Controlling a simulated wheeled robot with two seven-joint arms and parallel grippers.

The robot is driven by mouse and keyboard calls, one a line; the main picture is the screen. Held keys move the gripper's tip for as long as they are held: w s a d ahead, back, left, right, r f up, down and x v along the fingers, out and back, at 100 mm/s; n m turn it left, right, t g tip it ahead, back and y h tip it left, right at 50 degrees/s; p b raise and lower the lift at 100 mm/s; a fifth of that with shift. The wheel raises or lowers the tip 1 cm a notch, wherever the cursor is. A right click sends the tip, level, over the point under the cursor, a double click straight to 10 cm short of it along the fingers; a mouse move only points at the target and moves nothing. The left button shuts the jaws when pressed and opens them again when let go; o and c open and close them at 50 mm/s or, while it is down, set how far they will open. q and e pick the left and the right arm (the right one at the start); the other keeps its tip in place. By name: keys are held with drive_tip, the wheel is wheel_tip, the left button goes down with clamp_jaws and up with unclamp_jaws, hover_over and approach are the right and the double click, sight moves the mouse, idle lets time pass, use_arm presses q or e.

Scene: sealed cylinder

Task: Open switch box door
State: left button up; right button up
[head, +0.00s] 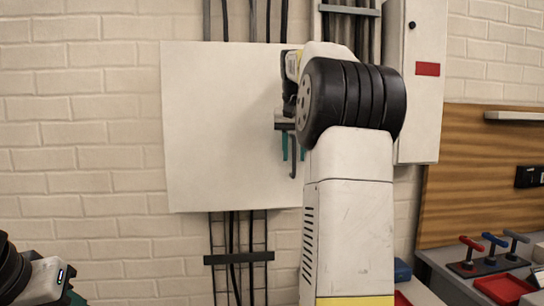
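The switch box (215,120) is on the brick wall, and its wide plain white front fills the left-centre of the head view. A thin grey handle (293,168) hangs near its right edge. My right gripper (294,150) is at the handle, with one teal fingertip on each side of it. Whether the fingers press on the handle cannot be told. My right arm hides the box's right edge and part of the gripper. My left wrist shows at the lower left corner, with only a bit of teal (74,298) of the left gripper in view.
Cables on a dark rack (238,258) run above and below the box. A narrow white cabinet (418,110) with a red label stands to the right. A bench with red and blue handled tools (490,250) and a red tray (504,288) is at the lower right. The wall left of the box is clear.

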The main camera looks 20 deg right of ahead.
drive_tip(key=shift+w+d+f, duration=0.1)
drive_tip(key=shift+w+f, duration=0.1)
drive_tip(key=shift+f, duration=0.35)
drive_tip(key=shift+c, duration=0.2)
clamp_jaws()
idle(0.9)
